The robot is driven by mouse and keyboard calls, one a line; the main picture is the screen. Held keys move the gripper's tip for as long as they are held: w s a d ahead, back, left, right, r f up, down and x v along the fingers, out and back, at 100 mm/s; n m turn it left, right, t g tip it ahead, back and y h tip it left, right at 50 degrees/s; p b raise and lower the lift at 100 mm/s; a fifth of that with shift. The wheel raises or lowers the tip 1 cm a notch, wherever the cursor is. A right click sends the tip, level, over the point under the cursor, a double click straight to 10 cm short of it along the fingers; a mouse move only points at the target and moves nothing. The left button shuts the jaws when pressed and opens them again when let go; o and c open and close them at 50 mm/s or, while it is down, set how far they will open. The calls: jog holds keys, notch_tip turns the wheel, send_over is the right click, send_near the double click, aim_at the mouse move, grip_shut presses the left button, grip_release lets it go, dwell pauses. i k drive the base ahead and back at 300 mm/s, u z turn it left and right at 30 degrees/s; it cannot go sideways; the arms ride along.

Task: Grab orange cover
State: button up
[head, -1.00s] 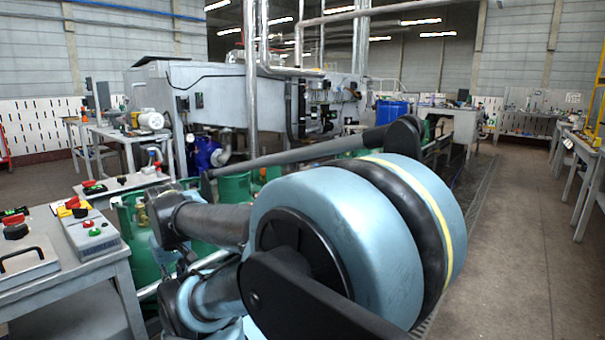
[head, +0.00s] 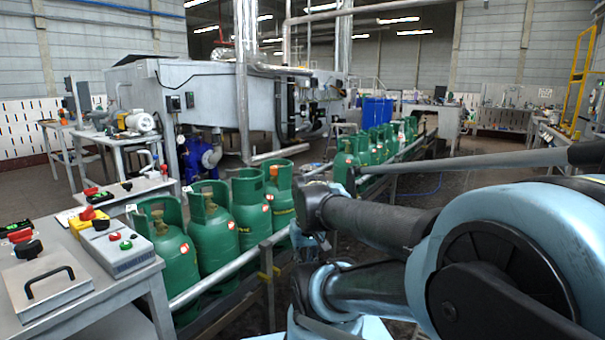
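A small orange cover (head: 273,171) shows at the valve, inside the collar of a green gas cylinder (head: 279,200). This cylinder stands upright at the far end of the near row, just left of my arm. My arm fills the lower right of the head view. I cannot make out my gripper's fingers, and nothing held can be seen.
Several other green cylinders (head: 215,235) stand in line behind a metal rail (head: 222,280). More cylinders (head: 385,140) line the conveyor farther back. A grey table (head: 75,320) with control boxes (head: 118,248) is at the left. Floor shows at the far right.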

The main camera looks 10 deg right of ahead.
aim_at(274, 169)
jog(key=z, duration=0.05)
jog(key=k, duration=0.45)
jog(key=z, duration=0.9)
jog(key=i, duration=2.6)
jog(key=u, duration=0.7)
